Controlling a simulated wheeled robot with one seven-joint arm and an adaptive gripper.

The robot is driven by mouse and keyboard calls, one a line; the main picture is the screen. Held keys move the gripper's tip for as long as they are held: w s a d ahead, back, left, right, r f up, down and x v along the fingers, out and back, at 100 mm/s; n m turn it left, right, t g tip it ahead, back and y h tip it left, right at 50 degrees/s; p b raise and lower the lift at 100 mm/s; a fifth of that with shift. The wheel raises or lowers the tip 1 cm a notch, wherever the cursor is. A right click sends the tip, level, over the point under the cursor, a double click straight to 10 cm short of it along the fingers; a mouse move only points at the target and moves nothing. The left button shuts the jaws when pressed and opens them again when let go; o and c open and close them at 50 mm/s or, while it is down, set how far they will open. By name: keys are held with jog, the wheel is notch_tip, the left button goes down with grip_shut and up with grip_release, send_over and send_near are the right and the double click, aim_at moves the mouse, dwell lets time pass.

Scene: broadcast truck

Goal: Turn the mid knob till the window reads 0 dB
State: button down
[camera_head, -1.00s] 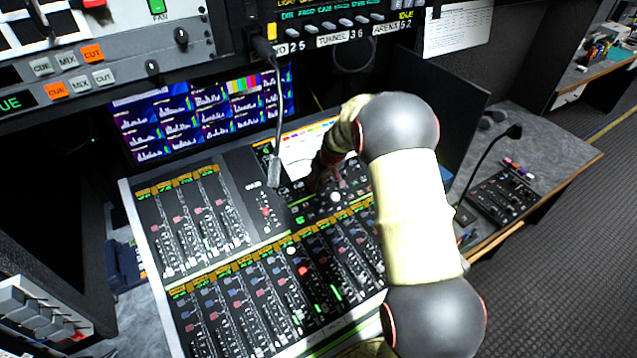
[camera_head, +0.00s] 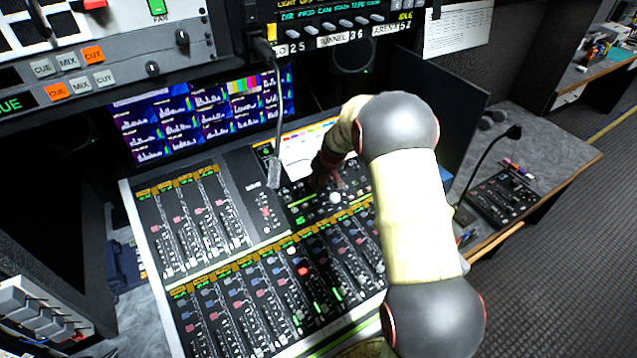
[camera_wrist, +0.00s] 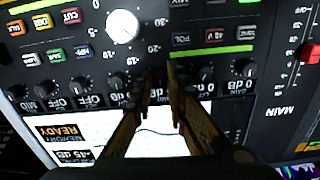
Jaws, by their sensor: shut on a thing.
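My gripper (camera_wrist: 174,78) is closed around a small knob in the knob row of the mixing console, as the wrist view shows. The fingers hide the knob and most of its label, so I cannot read which knob it is. The wrist view is upside down. A white display window (camera_wrist: 150,140) lies beside the row, partly behind my fingers. Its dark boxes show small text, one seeming to read READY (camera_wrist: 64,133) and one a dB value (camera_wrist: 74,155). In the head view my gripper (camera_head: 322,180) is over the console's upper middle.
Neighbouring knobs stand close on both sides, such as one at left (camera_wrist: 116,82) and one at right (camera_wrist: 205,75). A round white knob (camera_wrist: 122,26) and coloured buttons are nearby. A gooseneck microphone (camera_head: 275,170) hangs left of my gripper. A dark panel (camera_head: 455,110) stands right.

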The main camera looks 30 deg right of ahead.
jog(key=shift+m+p, duration=0.8)
jog(key=shift+m, duration=1.7)
jog(key=c, duration=1.8)
grip_release()
jog(key=shift+o, duration=0.2)
jog(key=v, duration=1.2)
jog(key=shift+s+f, duration=0.1)
